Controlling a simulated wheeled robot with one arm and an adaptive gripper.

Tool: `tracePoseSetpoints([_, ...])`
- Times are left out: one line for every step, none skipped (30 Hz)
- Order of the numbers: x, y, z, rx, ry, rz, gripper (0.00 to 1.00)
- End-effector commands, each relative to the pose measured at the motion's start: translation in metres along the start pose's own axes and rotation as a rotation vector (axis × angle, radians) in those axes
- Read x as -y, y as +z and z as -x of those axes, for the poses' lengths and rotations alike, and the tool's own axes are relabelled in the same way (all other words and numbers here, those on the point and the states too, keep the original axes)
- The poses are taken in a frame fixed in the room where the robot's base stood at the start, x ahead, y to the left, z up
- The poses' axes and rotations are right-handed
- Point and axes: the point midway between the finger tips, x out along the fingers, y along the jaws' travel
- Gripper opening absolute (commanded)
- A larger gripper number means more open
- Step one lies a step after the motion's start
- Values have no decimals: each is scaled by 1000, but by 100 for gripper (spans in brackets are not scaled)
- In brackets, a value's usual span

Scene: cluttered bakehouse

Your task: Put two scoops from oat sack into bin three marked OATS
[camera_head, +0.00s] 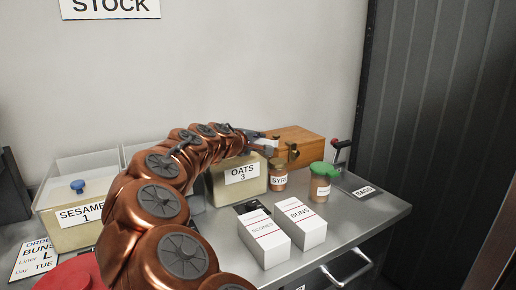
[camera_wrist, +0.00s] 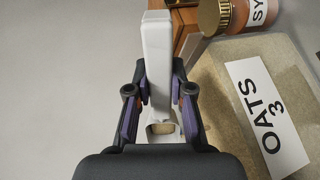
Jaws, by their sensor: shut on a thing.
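The bin marked OATS 3 (camera_head: 222,190) stands on the metal table behind the two white boxes. It looks beige; its label also shows at the right of the wrist view, on the bin (camera_wrist: 232,62). My gripper (camera_head: 263,142) is over the bin's far right part, near the wooden box. In the wrist view my gripper (camera_wrist: 159,92) is shut on a white scoop (camera_wrist: 157,45), whose long plain part points up the picture. A small beige patch shows in its lower part between the fingers; I cannot tell if it is oats. The oat sack is not in view.
A wooden box (camera_head: 300,142), a syrup jar (camera_head: 278,182) and a green-topped jar (camera_head: 320,190) stand right of the bin. White SCONES (camera_head: 263,240) and BUNS (camera_head: 300,225) boxes stand in front. The SESAME bin (camera_head: 60,236) is at the left. The table's right front corner is clear.

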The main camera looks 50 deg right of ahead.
Motion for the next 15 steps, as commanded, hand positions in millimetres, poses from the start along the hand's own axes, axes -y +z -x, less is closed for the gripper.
tracePoseSetpoints([4,0,-1,1,16,0,0])
tracePoseSetpoints([4,0,-1,0,25,0,0])
tracePoseSetpoints([4,0,0,0,36,-1,0])
tracePoseSetpoints([4,0,0,-1,45,-1,0])
tracePoseSetpoints([4,0,0,-1,53,-1,0])
tracePoseSetpoints([4,0,0,-2,65,-1,0])
tracePoseSetpoints([5,0,1,-2,73,-1,0])
tracePoseSetpoints([5,0,1,-2,82,0,0])
tracePoseSetpoints([6,0,1,-2,92,0,0])
tracePoseSetpoints([6,0,1,-2,100,0,0])
tracePoseSetpoints([6,0,1,-2,108,-1,0])
tracePoseSetpoints([6,0,1,-2,118,-2,0])
tracePoseSetpoints([7,0,1,-1,127,-1,0])
tracePoseSetpoints([7,0,1,-1,135,0,0])
tracePoseSetpoints([8,0,1,-1,145,1,0])
